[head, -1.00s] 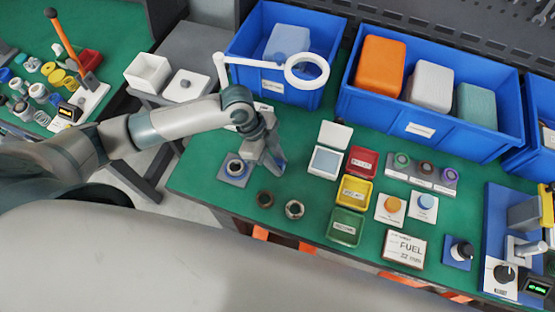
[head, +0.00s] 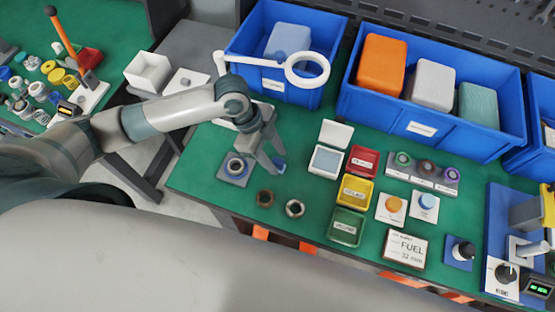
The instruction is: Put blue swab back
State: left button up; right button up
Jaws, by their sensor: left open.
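My left gripper (head: 262,162) is open above the left part of the green table. A small blue piece (head: 279,166), which may be the blue swab, shows beside its right finger. It is partly hidden, and I cannot tell whether finger and piece touch. A round blue-topped item (head: 425,202) sits on a white square at the right, next to an orange-topped one (head: 394,205). My right gripper is not in view.
A seal on a grey-blue plate (head: 235,168) lies just left of the gripper. Two rings (head: 265,198) (head: 295,208) lie in front. The ring magnifier (head: 307,69) stands behind. Red, yellow and green trays (head: 347,226) are to the right. Blue bins (head: 420,128) line the back.

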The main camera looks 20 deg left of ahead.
pick_arm(q)
jog(key=b+v, duration=0.1)
jog(key=v, duration=0.8)
jog(key=shift+r+b, duration=0.3)
jog(key=shift+a, duration=0.1)
dwell(0.9)
